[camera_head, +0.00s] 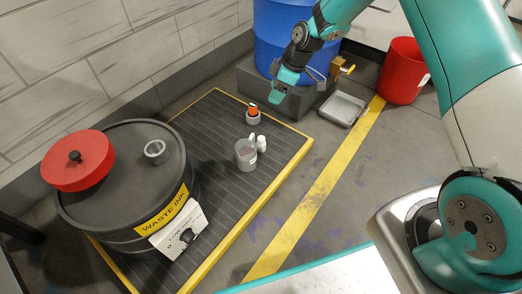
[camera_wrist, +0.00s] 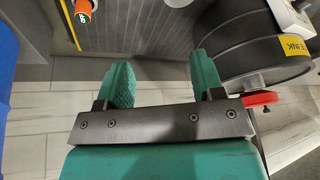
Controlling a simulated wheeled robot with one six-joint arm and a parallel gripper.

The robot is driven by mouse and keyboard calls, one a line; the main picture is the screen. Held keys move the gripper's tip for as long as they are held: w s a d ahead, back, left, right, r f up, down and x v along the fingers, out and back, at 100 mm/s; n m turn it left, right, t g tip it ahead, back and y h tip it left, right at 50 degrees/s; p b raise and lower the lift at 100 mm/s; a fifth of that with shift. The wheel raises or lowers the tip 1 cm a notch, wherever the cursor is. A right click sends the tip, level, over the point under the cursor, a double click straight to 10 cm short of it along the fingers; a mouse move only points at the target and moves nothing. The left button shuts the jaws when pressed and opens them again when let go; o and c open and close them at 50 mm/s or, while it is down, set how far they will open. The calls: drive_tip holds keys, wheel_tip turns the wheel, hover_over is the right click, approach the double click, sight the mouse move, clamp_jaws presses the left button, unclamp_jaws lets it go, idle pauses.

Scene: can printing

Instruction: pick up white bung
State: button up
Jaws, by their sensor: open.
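A small white piece (camera_head: 262,143), which may be the white bung, stands on the dark ribbed platform beside a grey cup (camera_head: 246,156). It is small in the head view, and I cannot be sure it is the bung. Another pale piece (camera_head: 252,138) is close by it. My gripper (camera_wrist: 160,65) is open, with nothing between its two teal fingers in the wrist view. In the head view my gripper (camera_head: 283,84) hangs in front of the blue barrel, above and beyond the cup and white piece. A pale edge at the top of the wrist view is too cut off to name.
An orange-topped item (camera_head: 253,108) stands near the platform's back; it shows in the wrist view (camera_wrist: 83,10). A waste ink drum (camera_head: 125,165) with a red lid (camera_head: 78,160) stands left. A blue barrel (camera_head: 280,35), grey tray (camera_head: 342,108) and red bucket (camera_head: 402,72) are behind.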

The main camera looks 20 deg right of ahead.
drive_tip(key=n+b, duration=0.1)
approach(263, 137)
drive_tip(key=b+x, duration=0.1)
drive_tip(key=b, duration=0.1)
drive_tip(key=b+x, duration=0.3)
drive_tip(key=b, duration=0.2)
drive_tip(key=shift+s+a+f, duration=0.15)
drive_tip(key=shift+s+f, duration=0.05)
drive_tip(key=shift+f, duration=0.2)
drive_tip(key=b+x, duration=0.5)
drive_tip(key=x, duration=0.1)
drive_tip(key=shift+w+r, duration=0.1)
drive_tip(key=c, duration=0.8)
drive_tip(key=shift+r, duration=0.1)
drive_tip(key=shift+c, duration=0.3)
